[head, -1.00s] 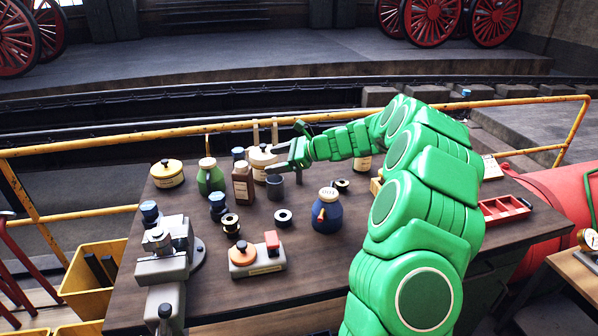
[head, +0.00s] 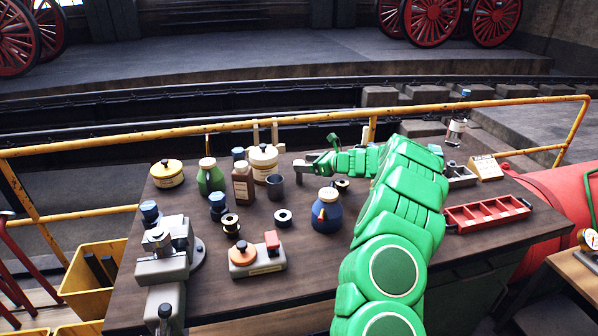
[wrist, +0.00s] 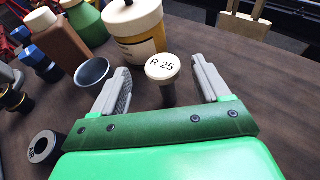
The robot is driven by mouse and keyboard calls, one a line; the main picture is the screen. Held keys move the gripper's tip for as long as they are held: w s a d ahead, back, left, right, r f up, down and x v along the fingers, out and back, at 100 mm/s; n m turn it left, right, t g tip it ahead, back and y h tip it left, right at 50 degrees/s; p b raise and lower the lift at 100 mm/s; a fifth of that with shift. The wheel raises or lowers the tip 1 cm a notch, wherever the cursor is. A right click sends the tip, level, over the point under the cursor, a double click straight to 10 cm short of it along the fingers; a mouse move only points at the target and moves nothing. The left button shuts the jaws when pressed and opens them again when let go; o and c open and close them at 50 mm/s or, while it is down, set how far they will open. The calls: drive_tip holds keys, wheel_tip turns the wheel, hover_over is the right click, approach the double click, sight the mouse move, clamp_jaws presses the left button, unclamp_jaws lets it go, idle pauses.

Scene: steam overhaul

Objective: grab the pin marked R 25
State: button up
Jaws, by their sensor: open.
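The pin marked R 25 (wrist: 164,68) stands upright on the bench in the wrist view, with a round cream top lettered in black and a dark shaft. My gripper (wrist: 160,66) is open, with one grey finger on each side of the pin. Gaps show between the pin and both fingers, so it is not held. In the head view my gripper (head: 306,166) is low over the back of the bench, right of the dark grey cup (head: 275,187). I cannot make out the pin clearly there.
A cream-lidded jar (wrist: 137,32) stands close behind the pin, and the dark cup also shows to its left (wrist: 94,72). A dark ring (wrist: 43,147) lies nearer.

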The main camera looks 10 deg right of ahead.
drive_tip(key=shift+f+x, duration=0.2)
drive_tip(key=shift+x, duration=2.6)
drive_tip(key=shift+d, duration=0.1)
drive_tip(key=c, duration=1.3)
clamp_jaws()
drive_tip(key=shift+r, duration=0.2)
